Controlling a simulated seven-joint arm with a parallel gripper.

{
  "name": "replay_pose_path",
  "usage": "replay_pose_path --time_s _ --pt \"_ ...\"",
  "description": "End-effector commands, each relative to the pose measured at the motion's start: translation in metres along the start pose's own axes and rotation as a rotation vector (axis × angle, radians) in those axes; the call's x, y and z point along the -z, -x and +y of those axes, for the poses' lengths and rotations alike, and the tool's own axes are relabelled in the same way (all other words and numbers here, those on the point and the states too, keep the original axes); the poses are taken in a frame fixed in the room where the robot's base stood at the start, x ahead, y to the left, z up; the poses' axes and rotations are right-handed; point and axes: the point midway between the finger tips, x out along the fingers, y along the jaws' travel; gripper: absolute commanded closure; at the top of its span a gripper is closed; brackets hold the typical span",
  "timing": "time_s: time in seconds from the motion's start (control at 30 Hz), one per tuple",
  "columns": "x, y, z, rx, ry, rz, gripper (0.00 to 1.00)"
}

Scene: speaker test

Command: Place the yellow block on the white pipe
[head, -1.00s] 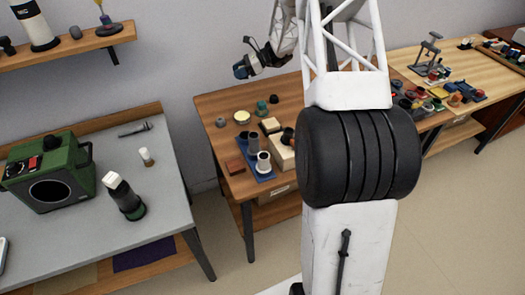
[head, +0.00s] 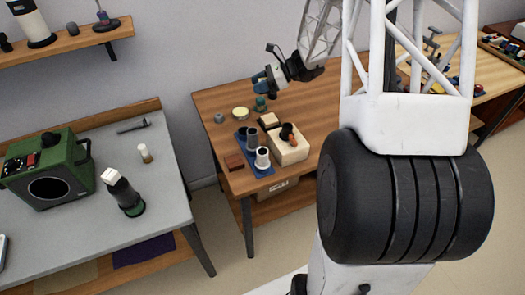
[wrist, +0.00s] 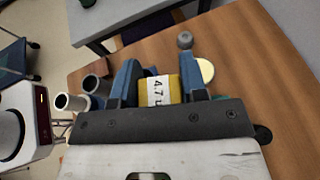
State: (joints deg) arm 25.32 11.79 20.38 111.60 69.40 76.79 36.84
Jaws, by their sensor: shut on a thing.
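My gripper (head: 263,80) is above the back of the wooden table in the head view. In the wrist view its blue fingers (wrist: 158,72) are shut on the yellow block (wrist: 172,90), which has a white label reading "4.7 u". The block is hard to make out in the head view. The white pipe (head: 262,159) stands upright on a blue tray (head: 241,139), in front of dark pipes (head: 251,139). The white pipe also shows at the left in the wrist view (wrist: 62,102). The block is apart from it.
A pale yellow disc (head: 240,112), a teal knob (head: 261,103) and a grey knob (head: 219,118) stand behind. The table's right part is clear.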

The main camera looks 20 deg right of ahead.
Motion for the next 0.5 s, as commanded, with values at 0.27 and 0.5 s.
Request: replay_pose_path --time_s 0.27,0.5 --pt "-0.002 0.011 0.062 0.017 -0.008 0.0 0.83" --pt "-0.002 0.017 0.115 0.031 -0.013 0.0 0.83"
